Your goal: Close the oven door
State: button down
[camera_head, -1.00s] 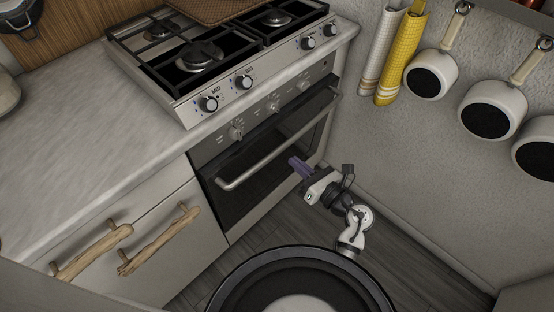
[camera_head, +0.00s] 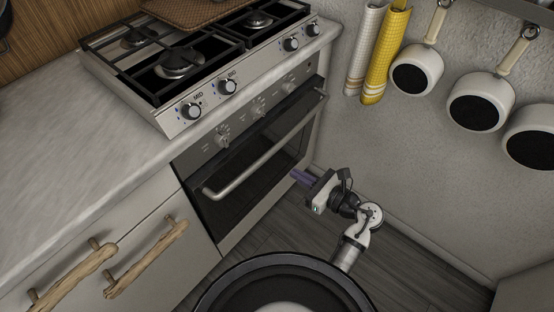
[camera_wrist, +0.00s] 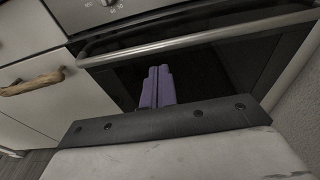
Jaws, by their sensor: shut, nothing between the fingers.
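The oven door (camera_head: 235,205) is dark glass in a steel frame, with a long bar handle (camera_head: 262,160) across its top. It stands upright under the hob, and I cannot tell whether it is fully flush. My gripper (camera_head: 298,175) is shut and empty, with purple fingers pointing at the lower right part of the door. In the wrist view the gripper (camera_wrist: 158,78) is in front of the dark door glass (camera_wrist: 210,68), with its tips below the handle (camera_wrist: 200,38). I cannot tell whether they touch the door.
The hob (camera_head: 190,60) sits above the oven. White drawers with driftwood handles (camera_head: 148,258) are to the left. A wall with hanging pans (camera_head: 416,68) and towels (camera_head: 385,55) is close on the right. Dark floor (camera_head: 270,228) is open in front of the oven.

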aim_at(270, 155)
jog(key=p+x, duration=0.2)
jog(key=x, duration=0.6)
jog(key=w+a, duration=0.1)
jog(key=w+a+r, duration=0.1)
jog(key=shift+a, duration=0.35)
jog(key=shift+d, duration=0.15)
